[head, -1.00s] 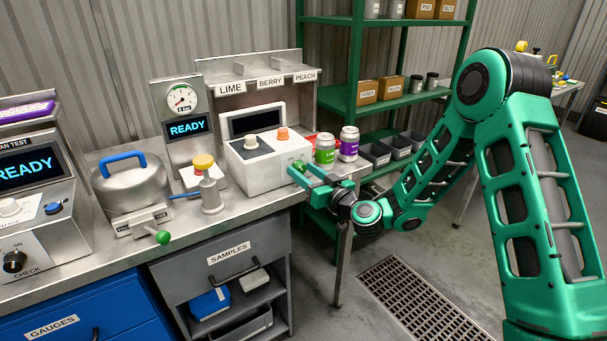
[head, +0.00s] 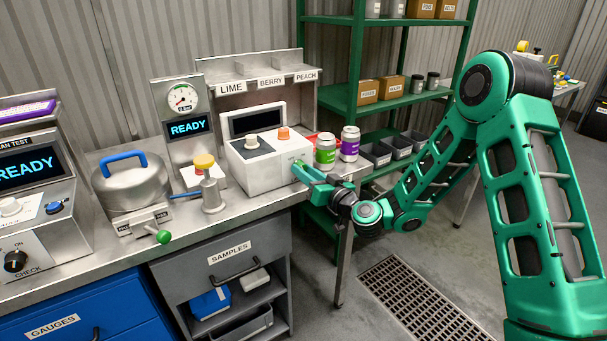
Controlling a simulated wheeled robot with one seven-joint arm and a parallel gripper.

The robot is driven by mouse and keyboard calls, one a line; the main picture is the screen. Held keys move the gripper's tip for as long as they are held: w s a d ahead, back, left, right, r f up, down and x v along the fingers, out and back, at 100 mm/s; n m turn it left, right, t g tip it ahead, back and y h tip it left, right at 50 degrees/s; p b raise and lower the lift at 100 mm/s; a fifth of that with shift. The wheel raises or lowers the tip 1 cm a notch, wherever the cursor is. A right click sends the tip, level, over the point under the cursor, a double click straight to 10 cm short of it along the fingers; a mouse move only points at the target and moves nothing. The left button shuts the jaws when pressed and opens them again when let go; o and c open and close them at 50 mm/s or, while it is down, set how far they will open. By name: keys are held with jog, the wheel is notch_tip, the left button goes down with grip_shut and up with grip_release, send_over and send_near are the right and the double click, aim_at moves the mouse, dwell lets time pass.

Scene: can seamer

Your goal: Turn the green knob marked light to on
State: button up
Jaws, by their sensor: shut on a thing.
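A white box-shaped machine (head: 262,158) with a dark screen stands on the metal bench. Its right front face carries the green knob, which is largely covered by the fingers of my gripper (head: 301,170). My green gripper reaches in from the right, with its fingers closed together at that face, shut on the knob. The knob's marking and pointer cannot be read from here.
A green can (head: 325,149) and a purple can (head: 349,143) stand just behind my gripper. A metal pot (head: 130,183), a yellow-topped post (head: 210,190) and a gauge panel (head: 187,127) stand to the left. The floor by the grate (head: 410,302) is clear.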

jog(key=m, duration=0.5)
jog(key=shift+f+m, duration=0.1)
jog(key=shift+m, duration=0.2)
jog(key=m, duration=0.4)
jog(key=shift+m, duration=0.4)
jog(key=shift+d+m, duration=0.1)
jog(key=shift+m, duration=0.2)
jog(key=o, duration=1)
jog(key=shift+o, duration=0.3)
